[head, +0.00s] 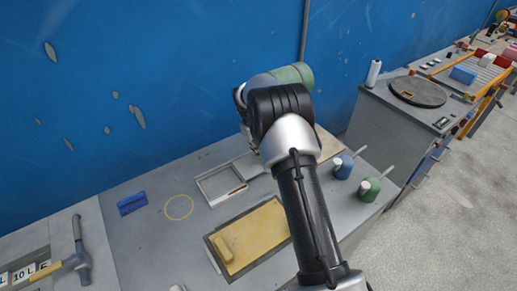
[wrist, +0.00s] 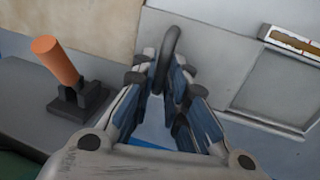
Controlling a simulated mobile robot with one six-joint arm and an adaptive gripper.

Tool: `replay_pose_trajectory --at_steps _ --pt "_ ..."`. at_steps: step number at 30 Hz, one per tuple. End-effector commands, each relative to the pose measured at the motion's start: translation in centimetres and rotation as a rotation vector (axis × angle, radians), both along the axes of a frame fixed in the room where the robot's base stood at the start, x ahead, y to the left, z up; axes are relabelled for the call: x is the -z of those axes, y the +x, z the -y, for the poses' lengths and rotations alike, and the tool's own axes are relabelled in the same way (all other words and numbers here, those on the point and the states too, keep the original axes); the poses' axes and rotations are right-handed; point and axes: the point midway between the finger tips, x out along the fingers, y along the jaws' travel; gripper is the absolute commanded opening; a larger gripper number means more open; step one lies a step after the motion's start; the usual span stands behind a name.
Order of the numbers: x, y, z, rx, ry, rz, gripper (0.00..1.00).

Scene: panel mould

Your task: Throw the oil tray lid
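My gripper (wrist: 165,72) has its fingertips drawn close together with a dark loop handle (wrist: 172,40) between them, and it appears shut on the loop. The loop stands over a light grey plate (wrist: 215,45), which I take to be the oil tray lid. In the head view my arm hides the gripper and the loop. A light grey framed tray (wrist: 280,85) lies to the right of the plate, and it also shows in the head view (head: 204,193). The lid looks flat. Whether the loop is fixed to it I cannot tell.
An orange handle (wrist: 56,60) on a black base stands left of my gripper. The bench holds a yellow board (head: 262,228), a blue piece (head: 131,204), a hammer (head: 80,255), a blue can (head: 342,168) and a green can (head: 369,190). A blue wall (head: 150,70) stands behind.

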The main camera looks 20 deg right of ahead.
Motion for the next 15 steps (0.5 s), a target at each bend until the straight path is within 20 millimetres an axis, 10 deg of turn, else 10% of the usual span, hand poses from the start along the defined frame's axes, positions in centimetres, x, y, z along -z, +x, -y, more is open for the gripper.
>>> replay_pose_trajectory --at_steps 15 --pt "-0.02 0.02 0.11 0.002 -0.001 0.002 0.31"
